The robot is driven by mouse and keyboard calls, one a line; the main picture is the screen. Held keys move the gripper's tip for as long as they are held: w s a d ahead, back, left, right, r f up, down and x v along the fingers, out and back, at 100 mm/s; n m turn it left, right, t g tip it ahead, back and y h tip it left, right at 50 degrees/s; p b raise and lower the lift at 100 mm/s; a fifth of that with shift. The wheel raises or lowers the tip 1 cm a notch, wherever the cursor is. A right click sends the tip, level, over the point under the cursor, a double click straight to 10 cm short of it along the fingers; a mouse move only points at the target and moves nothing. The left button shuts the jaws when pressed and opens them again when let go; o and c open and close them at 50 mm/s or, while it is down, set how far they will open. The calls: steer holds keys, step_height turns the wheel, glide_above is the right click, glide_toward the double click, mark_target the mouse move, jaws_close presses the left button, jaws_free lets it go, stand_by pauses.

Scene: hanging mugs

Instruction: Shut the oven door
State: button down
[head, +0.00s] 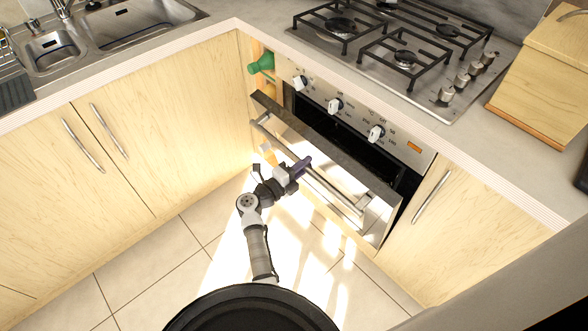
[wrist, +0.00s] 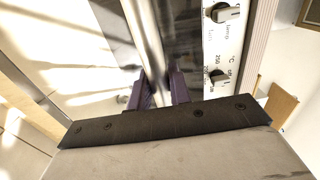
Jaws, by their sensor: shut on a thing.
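The oven door (head: 340,170) is partly open and tilted outward, with a dark gap between its top edge and the oven (head: 345,125). A metal bar handle (head: 335,193) runs along its front. My gripper (head: 303,166) is at the door front, with its purple fingers at the handle. In the wrist view, the fingers (wrist: 161,92) are on either side of the handle (wrist: 148,42) and shut on it. The fingertips are partly hidden in the head view.
Wooden cabinets (head: 180,120) stand left of the oven, and another (head: 455,225) stands right. A hob (head: 405,55) and a wooden box (head: 548,75) are on the counter above. A green bottle (head: 263,63) shows beside the oven. The tiled floor (head: 165,265) in front is clear.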

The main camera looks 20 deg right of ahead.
steer(key=shift+y, duration=0.6)
steer(key=w+d+p, duration=0.1)
steer(key=d, duration=0.1)
steer(key=w+d+r+p, duration=0.1)
steer(key=d, duration=0.2)
steer(key=w+d+r, duration=0.1)
steer(key=d, duration=0.2)
steer(key=shift+d+r+p, duration=0.1)
steer(key=shift+d+p, duration=0.1)
steer(key=shift+p, duration=0.2)
steer(key=c, duration=1.3)
jaws_free()
steer(key=shift+a, duration=0.1)
steer(key=shift+c, duration=0.2)
steer(key=b, duration=0.2)
glide_toward(324, 146)
steer(key=f, duration=0.1)
steer(key=w+a+f, duration=0.1)
steer(key=w+f, duration=0.1)
steer(key=shift+a+f, duration=0.3)
